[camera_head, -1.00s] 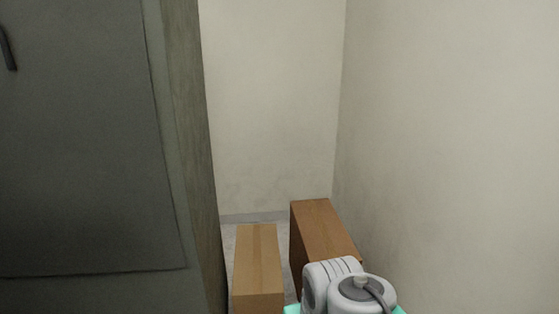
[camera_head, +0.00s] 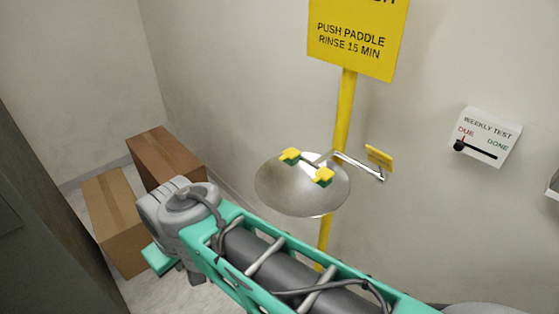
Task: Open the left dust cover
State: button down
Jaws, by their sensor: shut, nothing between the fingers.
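An eyewash station stands against the wall, with a metal bowl (camera_head: 300,195) on a yellow post (camera_head: 344,120). Two yellow dust covers with green undersides sit on the spray heads above the bowl. The left dust cover (camera_head: 290,155) is at the bowl's back left and looks seated on its head. The right dust cover (camera_head: 323,176) is closer to me and looks seated too. My arm crosses the lower part of the view, in front of and below the bowl. My gripper is not in view.
A yellow push paddle (camera_head: 380,157) on a metal lever is right of the bowl. A yellow sign (camera_head: 358,40) is above. A weekly test card (camera_head: 484,136) with a slider hangs on the wall. Two cardboard boxes (camera_head: 115,220) (camera_head: 165,158) and a dark cabinet (camera_head: 40,220) are at left.

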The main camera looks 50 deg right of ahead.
aim_at(291, 153)
jog(key=u, duration=0.15)
jog(key=i, duration=1.4)
jog(key=z, duration=0.55)
jog(key=i, duration=0.9)
jog(key=z, duration=1.5)
jog(key=i, duration=0.6)
jog(key=z, duration=0.5)
